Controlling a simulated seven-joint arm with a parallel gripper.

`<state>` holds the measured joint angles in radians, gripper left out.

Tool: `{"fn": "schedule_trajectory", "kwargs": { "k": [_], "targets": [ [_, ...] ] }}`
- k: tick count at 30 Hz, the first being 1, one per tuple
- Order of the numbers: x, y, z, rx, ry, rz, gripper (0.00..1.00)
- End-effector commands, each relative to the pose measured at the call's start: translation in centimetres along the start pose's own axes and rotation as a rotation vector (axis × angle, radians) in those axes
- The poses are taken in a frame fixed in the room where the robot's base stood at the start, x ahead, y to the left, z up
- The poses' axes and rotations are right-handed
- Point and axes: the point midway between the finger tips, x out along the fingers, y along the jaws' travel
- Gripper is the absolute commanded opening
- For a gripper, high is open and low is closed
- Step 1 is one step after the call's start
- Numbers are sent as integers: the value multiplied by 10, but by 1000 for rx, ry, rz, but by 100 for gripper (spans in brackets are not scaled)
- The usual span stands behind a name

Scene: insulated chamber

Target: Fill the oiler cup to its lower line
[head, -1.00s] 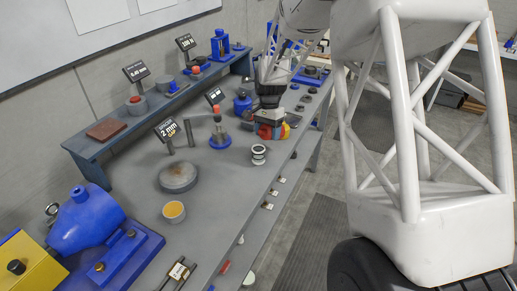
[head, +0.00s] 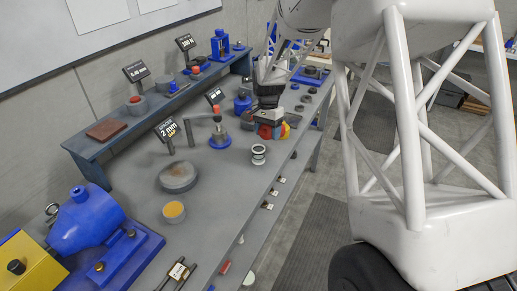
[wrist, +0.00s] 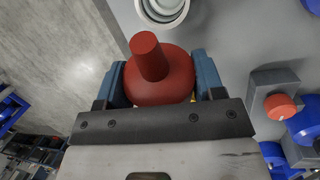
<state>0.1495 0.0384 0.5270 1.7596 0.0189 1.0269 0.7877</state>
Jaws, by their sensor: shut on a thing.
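My gripper (head: 270,128) is low over the bench near its right edge. In the wrist view my gripper (wrist: 161,82) has its two blue fingers shut on a round red bottle (wrist: 160,88) with a short red spout. The bottle's red body (head: 265,132) partly shows in the head view. A short, clear-looking cup with pale and dark rings, seemingly the oiler cup (head: 258,154), stands upright just in front of the gripper. It also shows, cut off, at the top of the wrist view (wrist: 162,10). Its lines and any oil level are too small to read.
A raised shelf (head: 85,150) runs along the wall. Bare bench surrounds the ringed cup.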

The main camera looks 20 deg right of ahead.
Motion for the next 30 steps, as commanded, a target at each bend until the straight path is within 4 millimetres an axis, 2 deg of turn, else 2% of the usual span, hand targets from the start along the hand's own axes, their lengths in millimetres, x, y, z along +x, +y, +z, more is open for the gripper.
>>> {"fn": "schedule_trajectory", "kwargs": {
  "k": [30],
  "targets": [
    [3, 0, -1, 8, 61, 3, 31]
  ]
}}
